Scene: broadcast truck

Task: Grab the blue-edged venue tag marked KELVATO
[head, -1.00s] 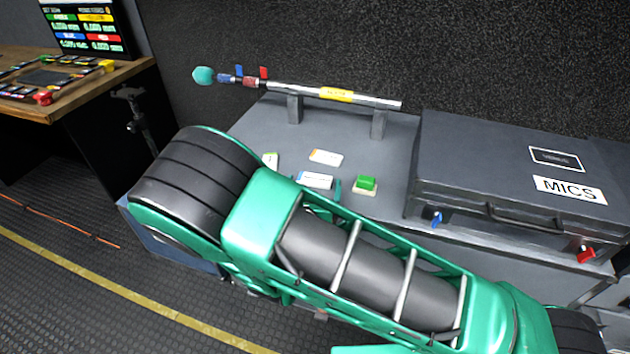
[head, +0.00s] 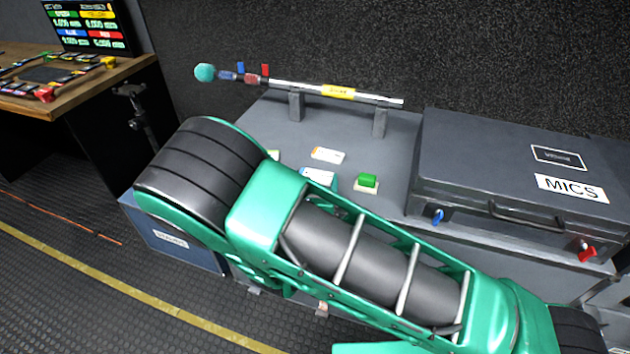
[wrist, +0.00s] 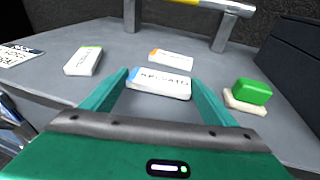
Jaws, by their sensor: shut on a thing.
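The white KELVATO tag (wrist: 160,83) with a blue edge at its left end lies between the two green fingers of my gripper (wrist: 163,86) in the wrist view. My gripper is shut on it, one finger at each end. In the head view, the tag (head: 318,176) shows just past my arm, with a green fingertip (head: 333,184) beside it. My arm hides most of the gripper there. I cannot tell whether the tag is clear of the grey counter.
An orange-edged tag (wrist: 171,57) lies behind, and a green-edged tag (wrist: 84,61) lies to the left. A green block on a cream base (wrist: 252,93) is to the right. The MICS case (head: 500,165) stands further right. A pole on supports (head: 340,92) runs along the back.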

